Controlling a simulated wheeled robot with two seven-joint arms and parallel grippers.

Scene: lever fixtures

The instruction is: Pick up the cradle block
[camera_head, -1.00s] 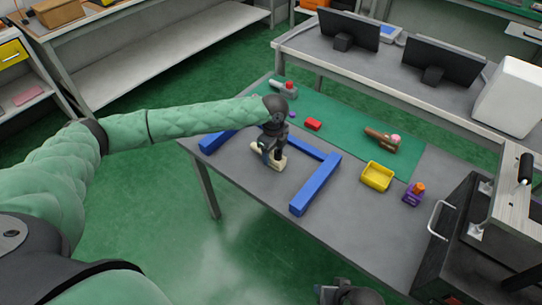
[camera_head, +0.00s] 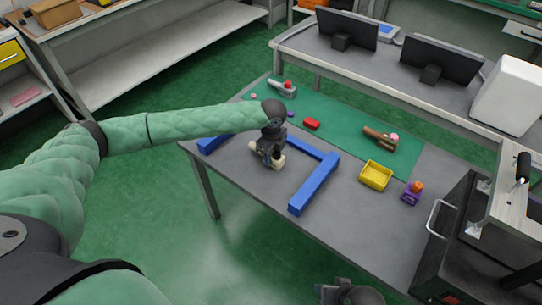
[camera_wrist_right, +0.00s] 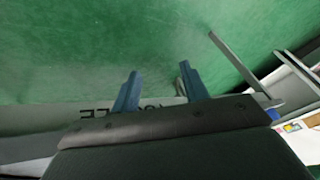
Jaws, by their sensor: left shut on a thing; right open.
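The cream block, which I take to be the cradle block (camera_head: 279,163), is on the grey table between the blue bars, mostly covered by my left gripper. My left gripper (camera_head: 271,157) comes down on it from above and is shut on it. I cannot tell whether the block touches the table. My right gripper (camera_wrist_right: 158,82) is open and empty in the right wrist view, with green floor beyond its fingers. It also shows at the bottom edge of the head view (camera_head: 348,293), away from the block.
A blue frame (camera_head: 314,184) stands around the block on the grey table (camera_head: 345,230). A yellow bin (camera_head: 376,176), a purple fixture with an orange top (camera_head: 412,194), a red block (camera_head: 312,124) and lever fixtures (camera_head: 380,139) lie to the right and behind. The table's front is clear.

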